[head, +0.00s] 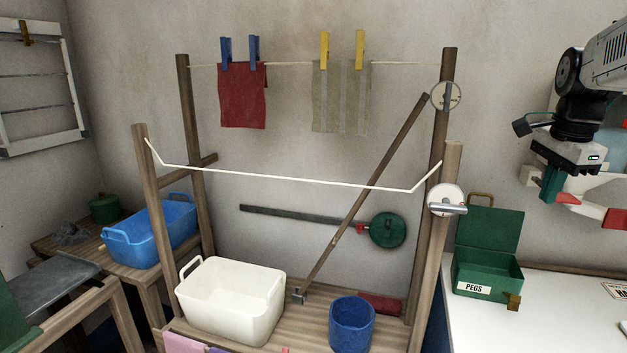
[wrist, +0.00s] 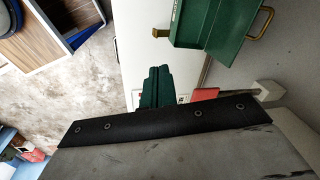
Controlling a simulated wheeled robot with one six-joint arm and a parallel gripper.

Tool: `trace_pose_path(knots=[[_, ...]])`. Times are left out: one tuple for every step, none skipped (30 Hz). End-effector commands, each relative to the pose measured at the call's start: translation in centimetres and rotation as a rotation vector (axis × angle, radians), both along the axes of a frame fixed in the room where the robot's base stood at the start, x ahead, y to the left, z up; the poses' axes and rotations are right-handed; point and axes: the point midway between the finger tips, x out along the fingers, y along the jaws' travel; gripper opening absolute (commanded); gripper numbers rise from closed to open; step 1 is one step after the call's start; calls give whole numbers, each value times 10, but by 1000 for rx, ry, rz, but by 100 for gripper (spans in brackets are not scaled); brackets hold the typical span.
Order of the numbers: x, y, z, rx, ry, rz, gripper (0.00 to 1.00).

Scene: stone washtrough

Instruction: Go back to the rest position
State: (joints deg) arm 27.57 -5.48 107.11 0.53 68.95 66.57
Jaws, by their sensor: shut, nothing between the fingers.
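My gripper (head: 550,187) hangs in the air at the right of the head view, above the white tabletop and to the right of the green peg box. Its teal fingers are together with nothing between them. In the wrist view the shut fingers (wrist: 156,75) point toward the white tabletop (wrist: 140,40), apart from the green box (wrist: 205,28) beside them. My arm enters from the right edge of the head view, and part of it is cut off there.
The peg box (head: 487,272) stands with its lid up on the white tabletop (head: 560,315). To the left is a wooden drying frame (head: 445,180) with cloths pegged on its rear line. A white basin (head: 232,308) and a blue bucket (head: 352,325) stand below. Air around my gripper looks clear.

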Motion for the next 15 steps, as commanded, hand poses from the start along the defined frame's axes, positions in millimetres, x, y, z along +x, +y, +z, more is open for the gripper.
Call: trace_pose_path(knots=[[-6, 5, -5, -3, 14, 56, 0], [-10, 8, -8, -5, 22, 97, 0], [-15, 14, -12, -9, 34, 155, 0], [-20, 19, -15, -11, 43, 204, 0], [-25, 24, -18, -13, 52, 253, 0], [-33, 33, -22, -17, 63, 330, 0], [-39, 41, -25, -20, 72, 391, 0], [-46, 49, -29, -23, 81, 459, 0], [-58, 63, -35, -30, 93, 564, 0], [-69, 75, -39, -34, 102, 654, 0], [-81, 89, -45, -39, 111, 751, 0], [-99, 107, -53, -48, 122, 889, 0], [-113, 120, -59, -53, 129, 988, 0], [-126, 132, -65, -60, 134, 1083, 0], [-144, 146, -73, -70, 138, 1199, 0]])
